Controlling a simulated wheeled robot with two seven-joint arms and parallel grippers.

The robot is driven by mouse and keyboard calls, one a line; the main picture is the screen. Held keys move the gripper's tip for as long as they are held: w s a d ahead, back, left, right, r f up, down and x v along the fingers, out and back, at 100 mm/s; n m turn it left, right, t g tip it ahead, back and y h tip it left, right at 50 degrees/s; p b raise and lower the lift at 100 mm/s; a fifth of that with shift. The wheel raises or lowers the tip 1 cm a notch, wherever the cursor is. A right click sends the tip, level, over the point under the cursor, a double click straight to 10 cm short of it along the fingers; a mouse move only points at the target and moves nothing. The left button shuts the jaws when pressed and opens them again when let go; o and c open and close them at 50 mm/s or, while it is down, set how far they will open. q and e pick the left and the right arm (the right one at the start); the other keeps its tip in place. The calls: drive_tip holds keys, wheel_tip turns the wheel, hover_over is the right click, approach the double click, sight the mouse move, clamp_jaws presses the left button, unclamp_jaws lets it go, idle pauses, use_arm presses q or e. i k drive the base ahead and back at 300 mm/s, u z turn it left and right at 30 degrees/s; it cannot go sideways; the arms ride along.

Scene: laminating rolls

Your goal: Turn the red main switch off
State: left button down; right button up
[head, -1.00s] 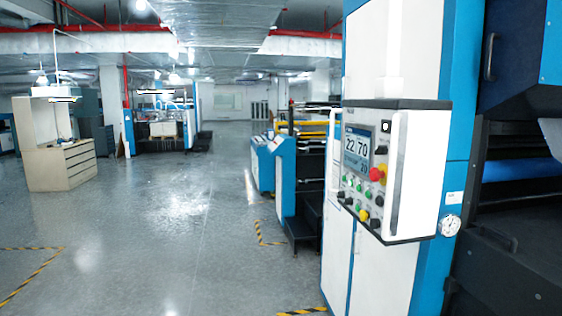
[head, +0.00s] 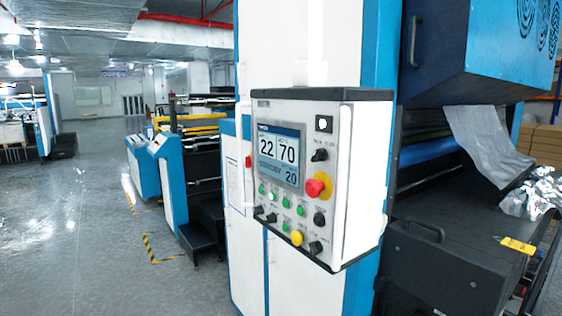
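A white control panel (head: 362,175) hangs on the front of the blue and white machine. On its face is a red knob (head: 316,187) on a yellow base, to the right of and below the lit display (head: 279,155), which reads 22, 70 and 20. A small red part (head: 249,161) shows at the panel's left edge. I cannot tell which red part is the main switch, or its position. A black knob (head: 320,155) sits above the red knob. Neither of my grippers is in view.
Green buttons, black knobs and a yellow button (head: 297,239) fill the panel's lower part. The machine's dark bed (head: 440,260) stands to the right, with crumpled silvery film (head: 540,190). Open grey floor (head: 80,230) lies to the left.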

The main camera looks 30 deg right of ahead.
sight(248, 160)
drive_tip(key=z, duration=0.45)
drive_tip(key=i, duration=0.65)
drive_tip(key=u, duration=1.1)
drive_tip(key=i, duration=2.65)
drive_tip(key=z, duration=1.3)
